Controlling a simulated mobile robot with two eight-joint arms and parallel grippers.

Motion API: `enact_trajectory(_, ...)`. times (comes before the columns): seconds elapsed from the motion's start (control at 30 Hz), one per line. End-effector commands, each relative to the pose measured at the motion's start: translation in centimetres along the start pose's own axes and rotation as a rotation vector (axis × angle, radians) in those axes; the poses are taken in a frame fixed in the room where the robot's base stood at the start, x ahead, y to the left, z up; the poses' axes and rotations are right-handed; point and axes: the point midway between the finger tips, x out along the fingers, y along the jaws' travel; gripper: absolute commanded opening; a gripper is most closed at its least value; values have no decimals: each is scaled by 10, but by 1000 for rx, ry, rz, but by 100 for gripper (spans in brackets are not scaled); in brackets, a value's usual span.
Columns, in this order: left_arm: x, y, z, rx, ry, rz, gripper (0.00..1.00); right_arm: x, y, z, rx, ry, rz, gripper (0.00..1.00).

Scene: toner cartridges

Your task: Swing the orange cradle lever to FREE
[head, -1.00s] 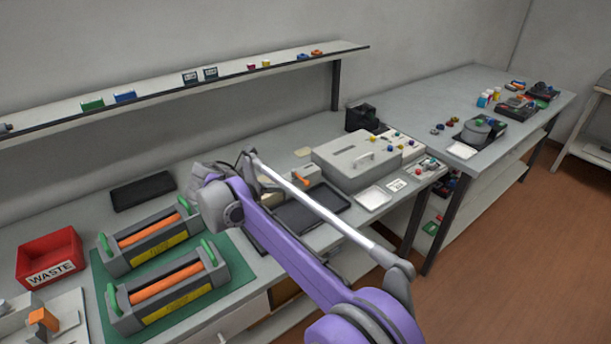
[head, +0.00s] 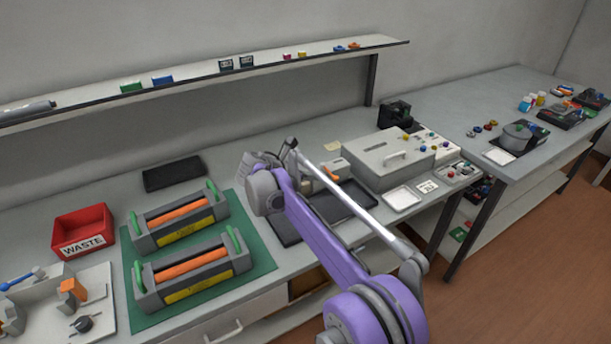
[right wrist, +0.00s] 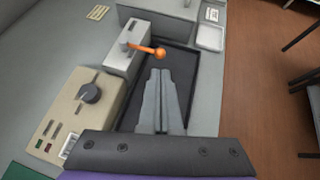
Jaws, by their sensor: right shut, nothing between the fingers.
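The orange lever (right wrist: 142,48) is mounted on a grey block (right wrist: 124,60). Its arm reaches right from the block, with a round knob at its end over a dark tray (right wrist: 184,58). The lever (head: 330,173) also shows in the head view, just right of my right wrist. My right gripper (right wrist: 160,72) is shut and empty, with its tips just below the knob in the right wrist view and a small gap showing. In the head view my own wrist hides the fingers. No FREE marking can be read. My left gripper is not in view.
A beige box with a dark knob (right wrist: 91,93) stands left of the gripper. A large grey lidded box (head: 375,160) stands behind the dark tray. Two cartridges with orange rollers lie on a green mat (head: 262,262), near a red WASTE bin (head: 82,243).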

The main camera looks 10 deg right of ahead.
Motion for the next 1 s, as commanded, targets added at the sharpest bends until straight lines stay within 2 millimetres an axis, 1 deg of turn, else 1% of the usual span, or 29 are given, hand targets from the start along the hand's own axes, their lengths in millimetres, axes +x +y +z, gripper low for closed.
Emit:
enact_trajectory(0.03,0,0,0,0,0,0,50,13,-1,0,1,0,-2,0)
enact_trajectory(0.2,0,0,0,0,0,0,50,46,-1,0,2,0,-3,0)
enact_trajectory(0.4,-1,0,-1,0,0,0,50,71,0,0,1,1,-1,0)
enact_trajectory(0.6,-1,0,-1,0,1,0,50,78,0,0,0,1,1,0)
enact_trajectory(1.0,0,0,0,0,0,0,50,79,-1,0,-4,1,8,0)
